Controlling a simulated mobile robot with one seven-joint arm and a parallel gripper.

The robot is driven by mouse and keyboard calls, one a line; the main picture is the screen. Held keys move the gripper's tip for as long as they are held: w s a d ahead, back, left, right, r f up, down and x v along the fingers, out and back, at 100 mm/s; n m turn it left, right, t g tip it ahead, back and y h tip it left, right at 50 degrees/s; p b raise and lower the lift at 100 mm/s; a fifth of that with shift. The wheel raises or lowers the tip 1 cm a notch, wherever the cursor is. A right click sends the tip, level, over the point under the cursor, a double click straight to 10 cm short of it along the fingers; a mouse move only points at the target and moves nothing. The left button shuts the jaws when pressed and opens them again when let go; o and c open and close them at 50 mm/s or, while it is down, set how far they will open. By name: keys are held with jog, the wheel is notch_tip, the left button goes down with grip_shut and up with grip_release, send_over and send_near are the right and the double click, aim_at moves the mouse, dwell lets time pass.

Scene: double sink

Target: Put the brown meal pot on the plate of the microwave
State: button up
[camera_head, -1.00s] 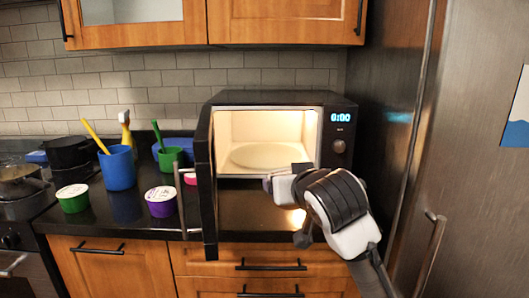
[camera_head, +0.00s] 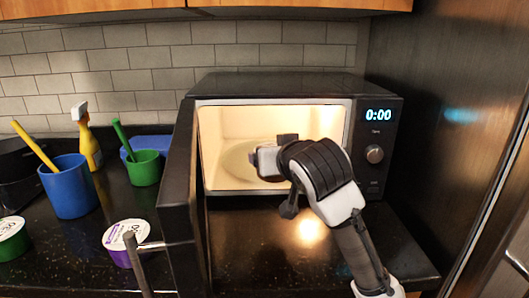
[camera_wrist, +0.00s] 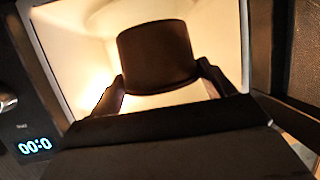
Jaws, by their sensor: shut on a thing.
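The brown meal pot (camera_wrist: 157,55) is between the two fingers of my gripper (camera_wrist: 161,84) in the wrist view. My gripper is shut on it, with the lit microwave cavity behind it. The microwave (camera_head: 290,84) stands on the counter with its door (camera_head: 177,200) swung open at the left. Its round pale plate (camera_head: 237,165) lies on the cavity floor. In the head view my gripper (camera_head: 262,160) is at the cavity opening, in front of the plate. My wrist hides most of the pot there, and I cannot tell whether it touches the plate.
Left of the door stand a blue cup (camera_head: 69,187), a green cup (camera_head: 145,168), a yellow spray bottle (camera_head: 87,140), a purple tub (camera_head: 118,255) and a green tub (camera_head: 12,238). A dark metal cabinet or fridge side (camera_head: 440,120) rises at the right.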

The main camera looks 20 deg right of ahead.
jog(key=w+d+p, duration=0.2)
jog(key=w+d, duration=0.1)
jog(key=w, duration=0.6)
jog(key=w+d+p, duration=0.2)
jog(key=w+p, duration=0.1)
jog(key=w, duration=0.6)
jog(key=f, duration=0.2)
jog(key=f+p, duration=0.1)
jog(key=f, duration=0.1)
jog(key=w+f, duration=0.1)
jog(key=f, duration=0.1)
jog(key=shift+d+p, duration=0.3)
jog(key=shift+w+f, duration=0.15)
jog(key=shift+f, duration=0.25)
jog(key=shift+f, duration=0.25)
jog(key=o, duration=1.3)
jog(key=shift+r, duration=0.2)
jog(key=b+v, duration=0.2)
jog(key=v, duration=1)
jog(key=shift+b, duration=0.3)
